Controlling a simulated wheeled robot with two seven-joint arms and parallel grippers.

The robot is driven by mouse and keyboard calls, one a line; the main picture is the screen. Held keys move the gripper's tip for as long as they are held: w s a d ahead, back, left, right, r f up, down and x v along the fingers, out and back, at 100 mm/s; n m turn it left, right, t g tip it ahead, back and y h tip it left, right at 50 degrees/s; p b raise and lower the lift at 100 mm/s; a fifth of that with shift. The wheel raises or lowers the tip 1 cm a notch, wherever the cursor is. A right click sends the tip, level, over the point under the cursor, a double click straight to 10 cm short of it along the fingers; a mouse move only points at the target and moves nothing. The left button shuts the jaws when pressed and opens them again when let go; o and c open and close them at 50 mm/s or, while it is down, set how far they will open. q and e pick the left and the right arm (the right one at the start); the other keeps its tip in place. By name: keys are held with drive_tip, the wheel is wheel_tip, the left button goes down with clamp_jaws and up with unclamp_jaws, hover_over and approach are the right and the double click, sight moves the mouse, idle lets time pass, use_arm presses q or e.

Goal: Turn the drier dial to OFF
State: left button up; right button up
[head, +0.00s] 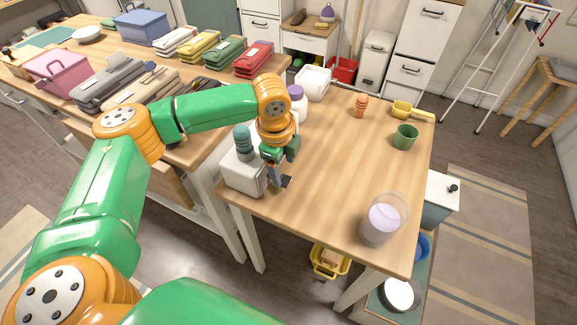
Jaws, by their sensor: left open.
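I cannot make out a drier or a marked dial in the head view. My left gripper (279,181) is open and empty, pointing down over the left edge of the wooden table. A white box-shaped thing (240,178) stands at that table edge, just left of the gripper and partly hidden by it. A dark green ridged piece (242,140) shows at its top. My right gripper is not in view.
A clear jar with lilac contents (383,218) stands near the table's front right. A green cup (405,137), an orange ridged item (361,106) and a white tub (313,83) stand farther back. The middle of the wooden table (335,155) is clear.

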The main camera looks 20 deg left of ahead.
sight(283, 178)
use_arm(q)
drive_tip(key=f, duration=0.3)
drive_tip(key=shift+s+f, duration=0.25)
drive_tip(key=shift+s, duration=0.1)
drive_tip(key=shift+w+f, duration=0.3)
drive_tip(key=shift+w, duration=0.05)
drive_tip(key=shift+s, duration=0.1)
clamp_jaws()
idle(0.9)
unclamp_jaws()
drive_tip(key=shift+r, duration=0.15)
drive_tip(key=r, duration=0.4)
drive_tip(key=s+r, duration=0.1)
drive_tip(key=r, duration=0.1)
drive_tip(key=shift+s+r, duration=0.1)
drive_tip(key=shift+r, duration=0.3)
